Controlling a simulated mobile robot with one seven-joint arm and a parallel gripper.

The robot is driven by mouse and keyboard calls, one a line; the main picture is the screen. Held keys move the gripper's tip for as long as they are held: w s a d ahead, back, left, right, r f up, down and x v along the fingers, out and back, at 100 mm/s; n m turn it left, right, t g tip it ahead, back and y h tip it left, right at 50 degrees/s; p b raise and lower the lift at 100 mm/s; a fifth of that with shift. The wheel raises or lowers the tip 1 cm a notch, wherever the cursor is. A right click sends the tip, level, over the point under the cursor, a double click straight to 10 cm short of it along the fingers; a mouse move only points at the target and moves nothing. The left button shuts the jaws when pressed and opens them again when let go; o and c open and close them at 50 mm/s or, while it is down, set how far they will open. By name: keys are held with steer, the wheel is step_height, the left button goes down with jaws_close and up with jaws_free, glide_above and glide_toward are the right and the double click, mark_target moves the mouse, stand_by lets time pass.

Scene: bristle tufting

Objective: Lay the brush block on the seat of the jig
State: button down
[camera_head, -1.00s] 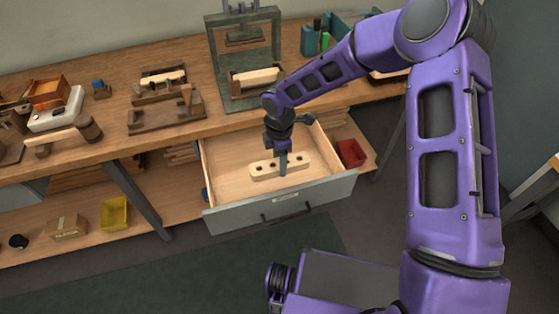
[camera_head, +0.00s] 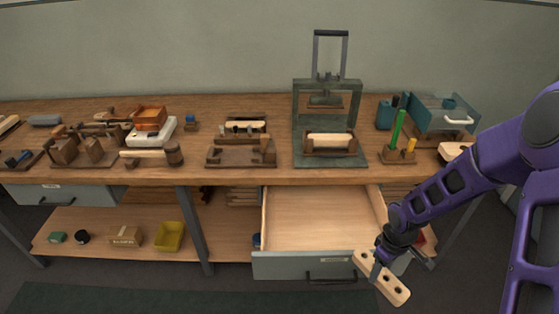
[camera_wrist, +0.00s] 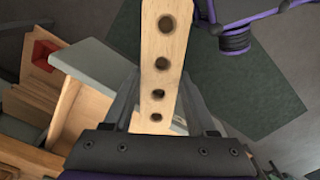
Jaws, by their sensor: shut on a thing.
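The brush block, a pale wooden bar with several dark holes (camera_head: 393,288), is held tilted in my gripper (camera_head: 377,266), in front of the right end of the open drawer. In the wrist view the block (camera_wrist: 166,50) stands lengthwise between my two fingers, which are shut on it. A dark brown wooden fixture (camera_head: 240,157) on the bench, left of the press, looks like the jig. It has raised end pieces, and a pale bar with dark marks shows at its back. My gripper is well below and right of it.
The drawer (camera_head: 315,220) stands open and looks empty. A green press (camera_head: 298,110) holds a pale block. A holder with green and yellow handles (camera_head: 399,155) and a teal box (camera_head: 425,112) stand to the right. A mallet (camera_head: 150,156) lies left.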

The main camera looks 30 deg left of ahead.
steer(key=s+d+f+m, duration=0.1)
steer(key=d+m, duration=0.5)
steer(key=d, duration=0.1)
steer(key=s+d+f+m, duration=0.1)
steer(key=d+f+m, duration=0.1)
steer(key=d+m, duration=0.4)
steer(key=shift+s+d+f+m, duration=0.2)
steer(key=shift+s+d+m, duration=0.1)
steer(key=shift+d, duration=0.3)
steer(key=shift+s+a, duration=0.1)
steer(key=shift+w, duration=0.2)
